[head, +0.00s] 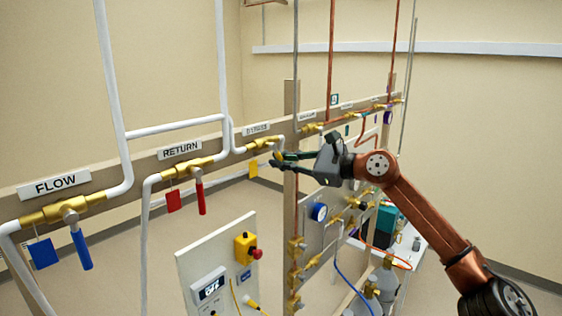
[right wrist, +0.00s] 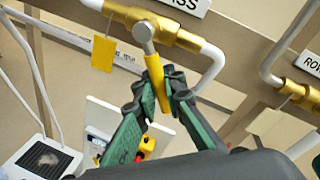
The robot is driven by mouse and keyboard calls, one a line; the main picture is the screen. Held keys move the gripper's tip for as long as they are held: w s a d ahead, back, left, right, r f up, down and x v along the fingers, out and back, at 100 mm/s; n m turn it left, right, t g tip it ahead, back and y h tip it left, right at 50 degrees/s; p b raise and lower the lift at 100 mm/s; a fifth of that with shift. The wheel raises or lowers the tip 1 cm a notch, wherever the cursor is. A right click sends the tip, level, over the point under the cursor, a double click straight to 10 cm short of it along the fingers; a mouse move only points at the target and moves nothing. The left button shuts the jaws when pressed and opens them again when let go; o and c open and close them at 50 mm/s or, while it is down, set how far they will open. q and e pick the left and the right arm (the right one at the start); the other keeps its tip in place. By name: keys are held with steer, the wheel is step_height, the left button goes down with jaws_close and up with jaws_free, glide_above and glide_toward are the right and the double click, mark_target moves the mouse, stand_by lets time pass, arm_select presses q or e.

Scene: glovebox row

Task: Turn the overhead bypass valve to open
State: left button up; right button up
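The bypass valve is a brass body (head: 263,144) in the pipe on the overhead rail, under a label (head: 256,129). In the right wrist view its brass body (right wrist: 172,33) carries a grey stem and a yellow lever handle (right wrist: 158,80). The handle hangs down, roughly crosswise to the pipe. A yellow tag (right wrist: 104,52) hangs beside it. My right gripper (head: 278,161) is at the handle; in the wrist view its green fingers (right wrist: 163,88) lie close against both sides of the handle. My left gripper is not in view.
The return valve (head: 189,167) with a red handle and the flow valve (head: 62,208) with a blue handle sit left on the same rail. A control panel (head: 205,262) stands below. A wooden post (head: 291,190) and more pipework stand close around my right gripper.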

steer(key=o, duration=0.5)
steer(key=v, duration=1.2)
steer(key=shift+c, duration=0.3)
